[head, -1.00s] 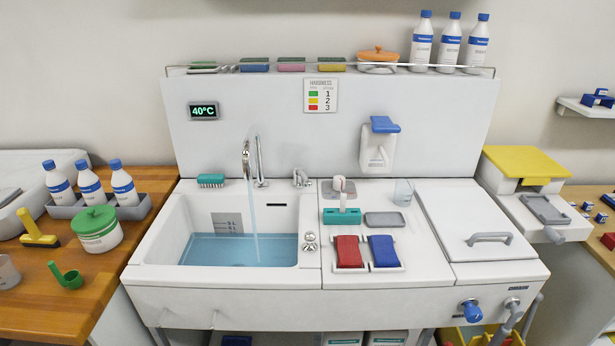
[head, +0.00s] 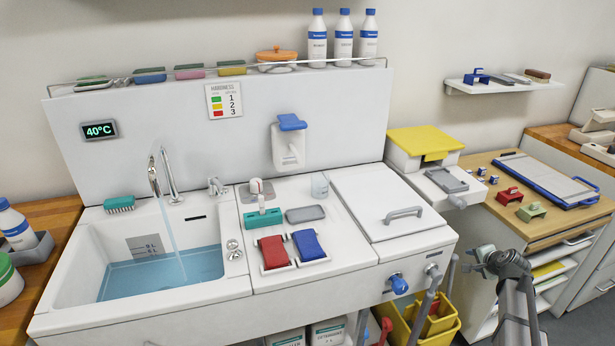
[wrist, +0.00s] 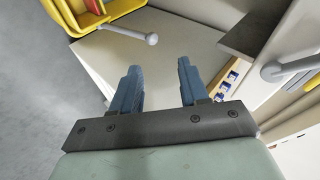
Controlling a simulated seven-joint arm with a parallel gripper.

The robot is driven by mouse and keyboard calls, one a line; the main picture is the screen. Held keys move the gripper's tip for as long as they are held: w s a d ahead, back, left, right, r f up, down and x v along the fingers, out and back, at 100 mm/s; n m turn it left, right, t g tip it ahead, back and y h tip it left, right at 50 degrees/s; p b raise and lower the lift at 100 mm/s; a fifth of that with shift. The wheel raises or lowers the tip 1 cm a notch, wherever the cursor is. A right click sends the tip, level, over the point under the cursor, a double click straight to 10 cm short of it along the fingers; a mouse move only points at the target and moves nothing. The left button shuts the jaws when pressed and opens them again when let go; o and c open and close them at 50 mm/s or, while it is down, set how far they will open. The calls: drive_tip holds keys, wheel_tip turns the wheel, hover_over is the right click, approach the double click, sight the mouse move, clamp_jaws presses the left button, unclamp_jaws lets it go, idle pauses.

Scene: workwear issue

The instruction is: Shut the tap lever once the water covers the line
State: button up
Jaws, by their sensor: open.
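The curved tap (head: 160,172) stands at the back of the white basin (head: 75,268), and a stream of water runs from it. A small metal lever (head: 217,186) stands to the right of the tap. Blue water (head: 140,279) lies in the basin. A grey marked plate (head: 143,245) is on the basin's back wall; the water reaches its lower part, and marks show above the surface. My gripper (head: 471,262) is at the lower right, far from the tap. In the wrist view, its two blue fingers (wrist: 158,68) are apart with nothing between them.
A lidded section with a handle (head: 403,215) lies further right. A blue valve knob (head: 398,284) juts from the front.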

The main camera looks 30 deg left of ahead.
drive_tip(key=w+a+r+m+t+y, duration=0.15)
drive_tip(key=w+r, duration=0.25)
drive_tip(key=r, duration=0.6)
drive_tip(key=w+a+r+t, duration=0.2)
drive_tip(key=w+r, duration=0.2)
drive_tip(key=r, duration=0.6)
wheel_tip(320, 180, up, 14)
drive_tip(key=n+g, duration=1.3)
drive_tip(key=n, duration=1)
hover_over(222, 186)
drive_tip(key=d, duration=0.7)
drive_tip(key=x, duration=0.9)
drive_tip(key=w+x, duration=0.1)
drive_tip(key=x, duration=0.3)
drive_tip(key=shift+a+f, duration=0.2)
drive_tip(key=shift+f, duration=0.15)
drive_tip(key=shift+c, duration=0.2)
clamp_jaws()
